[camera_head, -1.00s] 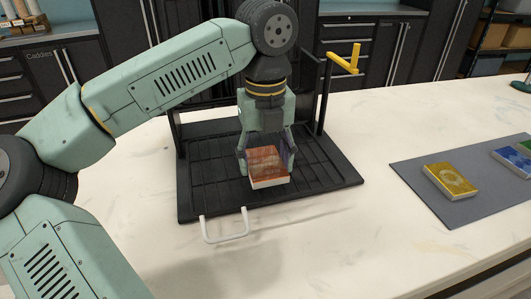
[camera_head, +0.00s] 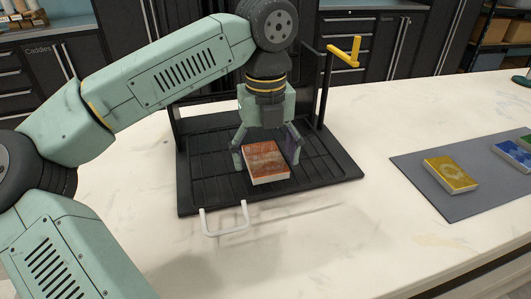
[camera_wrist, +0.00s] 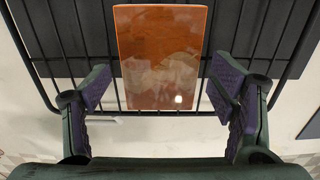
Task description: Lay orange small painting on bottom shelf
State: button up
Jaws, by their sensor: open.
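The orange small painting (camera_head: 265,163) is a thin block with an orange-brown face and pale edges. It lies face up on the black slatted bottom shelf (camera_head: 205,192) of the rack, near its front middle. In the wrist view the painting (camera_wrist: 162,60) lies flat on the bars. My gripper (camera_head: 266,158) is around the painting from above, with its fingers spread to either side. The wrist view shows my gripper (camera_wrist: 162,95) open, with a gap between each purple pad and the painting.
A white handle (camera_head: 225,220) sticks out at the shelf's front. A yellow handle (camera_head: 345,52) tops a post at the rack's right. A grey mat (camera_head: 440,203) at right holds a yellow painting (camera_head: 450,174) and a blue one (camera_head: 512,154). The counter between is clear.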

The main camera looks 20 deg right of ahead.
aim_at(266, 160)
notch_tip(266, 160, up, 12)
jog(key=shift+r+b, duration=0.2)
jog(key=shift+b, duration=0.25)
dwell(0.4)
